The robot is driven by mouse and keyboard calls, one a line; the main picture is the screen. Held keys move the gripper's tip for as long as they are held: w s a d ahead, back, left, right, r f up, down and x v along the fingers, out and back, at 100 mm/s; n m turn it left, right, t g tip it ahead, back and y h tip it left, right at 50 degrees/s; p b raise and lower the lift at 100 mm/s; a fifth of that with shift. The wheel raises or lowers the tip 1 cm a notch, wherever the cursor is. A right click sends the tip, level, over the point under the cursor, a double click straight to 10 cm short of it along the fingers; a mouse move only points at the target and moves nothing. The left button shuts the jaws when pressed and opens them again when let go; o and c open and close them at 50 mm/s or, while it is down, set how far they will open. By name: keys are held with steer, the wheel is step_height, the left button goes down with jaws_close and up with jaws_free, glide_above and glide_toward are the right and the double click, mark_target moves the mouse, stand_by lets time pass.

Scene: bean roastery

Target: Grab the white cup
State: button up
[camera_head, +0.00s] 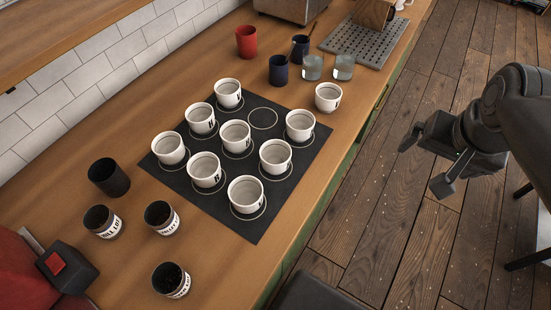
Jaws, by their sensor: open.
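Several white cups with dark lettering stand upright on a dark mat (249,226) on the wooden counter. One white cup (328,97) stands apart, off the mat on bare wood near the counter's front edge. An empty ring (262,118) on the mat lies to the left of it. Among the cups on the mat are one at the back (228,94), one in the middle (235,137) and one at the front (245,195). My gripper (421,166) is open and empty, over the floor to the right of the counter, apart from every cup.
A red cup (246,42), dark blue cups (278,70) and two clear glasses (343,67) stand behind the mat, near a grey perforated tray (342,41). Dark labelled cups (162,217) and a black cup (108,177) stand at left. The counter edge lies between my gripper and the cups.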

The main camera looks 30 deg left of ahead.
steer(key=w+a+f+n+g, duration=0.1)
steer(key=w+a+f+g, duration=0.15)
steer(key=a, duration=1.25)
steer(key=n+g+h, duration=0.1)
glide_above(275, 156)
steer(key=s+d, duration=0.1)
steer(key=s, duration=0.1)
step_height(275, 156, down, 7)
steer(key=f, duration=1)
steer(key=shift+s+d+f, duration=0.1)
steer(key=shift+d, duration=0.15)
steer(key=shift+c, duration=0.3)
steer(key=c, duration=1.1)
steer(key=shift+c, duration=0.2)
